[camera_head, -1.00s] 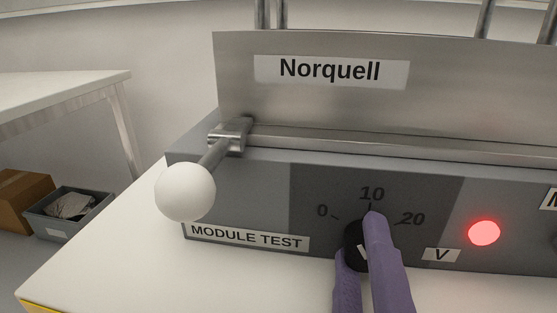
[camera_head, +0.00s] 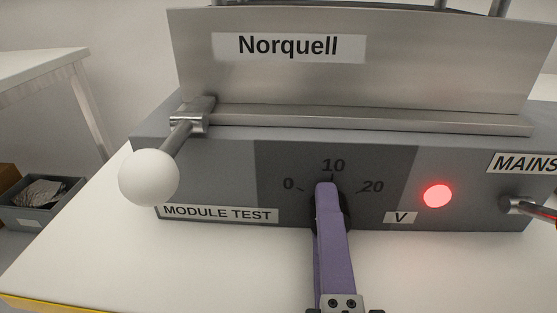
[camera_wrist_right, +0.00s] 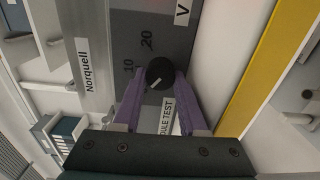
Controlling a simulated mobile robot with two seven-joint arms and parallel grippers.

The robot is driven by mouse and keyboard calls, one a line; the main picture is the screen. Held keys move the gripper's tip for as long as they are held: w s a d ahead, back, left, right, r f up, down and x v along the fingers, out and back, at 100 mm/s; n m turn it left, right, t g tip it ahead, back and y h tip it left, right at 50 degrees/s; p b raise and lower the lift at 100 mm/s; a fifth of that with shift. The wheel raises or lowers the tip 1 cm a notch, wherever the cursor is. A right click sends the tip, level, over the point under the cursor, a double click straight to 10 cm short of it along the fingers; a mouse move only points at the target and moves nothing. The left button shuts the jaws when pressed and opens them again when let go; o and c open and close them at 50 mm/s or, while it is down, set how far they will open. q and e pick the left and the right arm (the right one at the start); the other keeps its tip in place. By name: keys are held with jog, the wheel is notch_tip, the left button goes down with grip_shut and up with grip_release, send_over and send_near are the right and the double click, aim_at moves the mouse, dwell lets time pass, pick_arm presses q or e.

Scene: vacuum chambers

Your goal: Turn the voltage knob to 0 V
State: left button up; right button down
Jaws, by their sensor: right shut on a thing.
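The black voltage knob (camera_head: 347,213) sits on the front panel below the printed 0, 10 and 20 marks. In the head view my right gripper (camera_head: 327,195) covers most of it. In the right wrist view the knob (camera_wrist_right: 160,73) is between the tips of my purple fingers (camera_wrist_right: 159,84), which are shut on it. A short white line on the knob slants to the lower left there. A finger hides the 0 mark in that view, so I cannot tell the exact setting. My left gripper is not in view.
A white ball-ended lever (camera_head: 149,177) stands out at the panel's left. A lit red lamp (camera_head: 438,196) and a metal MAINS switch (camera_head: 518,206) are to the right. The white tabletop (camera_head: 230,263) in front is clear. A grey bin (camera_head: 38,214) is at far left.

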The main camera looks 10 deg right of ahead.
jog(key=shift+c, duration=2.3)
grip_release()
jog(key=shift+f, duration=0.1)
